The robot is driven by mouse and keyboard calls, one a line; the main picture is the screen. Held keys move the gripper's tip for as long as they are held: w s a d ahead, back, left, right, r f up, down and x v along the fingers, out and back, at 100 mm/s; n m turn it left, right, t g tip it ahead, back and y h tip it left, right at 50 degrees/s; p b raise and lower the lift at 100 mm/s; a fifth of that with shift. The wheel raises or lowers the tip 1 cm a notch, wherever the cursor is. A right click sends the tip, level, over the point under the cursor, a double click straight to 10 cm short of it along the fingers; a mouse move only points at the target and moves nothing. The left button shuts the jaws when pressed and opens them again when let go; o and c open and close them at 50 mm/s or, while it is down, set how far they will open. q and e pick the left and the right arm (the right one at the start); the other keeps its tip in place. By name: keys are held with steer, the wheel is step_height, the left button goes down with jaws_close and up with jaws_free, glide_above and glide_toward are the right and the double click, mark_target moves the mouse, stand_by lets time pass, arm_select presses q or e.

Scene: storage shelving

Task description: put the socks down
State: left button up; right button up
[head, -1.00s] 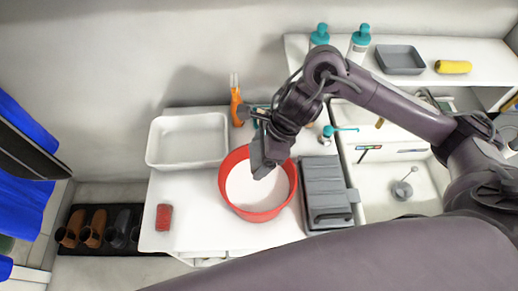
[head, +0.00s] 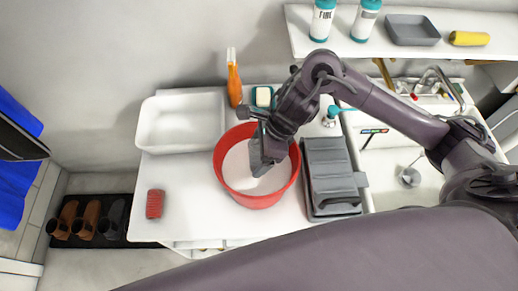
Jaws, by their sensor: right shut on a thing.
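My right gripper (head: 270,145) reaches in from the right and is over the red bowl (head: 256,200), which has a pale inside. It is shut on a grey thing, apparently the socks (head: 262,160), which hangs at the jaws within the bowl's outline. The fingertips are partly hidden by the wrist and the grey thing. I cannot tell whether the socks touch the bowl's bottom. My left gripper is not in view.
A white tray (head: 180,146) stands left of the bowl and a grey case (head: 330,178) right of it. An orange bottle (head: 233,80) stands behind. A red brush-like thing (head: 155,204) lies front left. A sink (head: 385,180) is at right. Shoes (head: 88,220) stand on a floor mat.

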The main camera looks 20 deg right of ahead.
steer(key=o, duration=0.9)
step_height(320, 180, up, 7)
steer(key=p, duration=0.5)
steer(key=shift+p, duration=0.3)
steer(key=shift+f, duration=0.1)
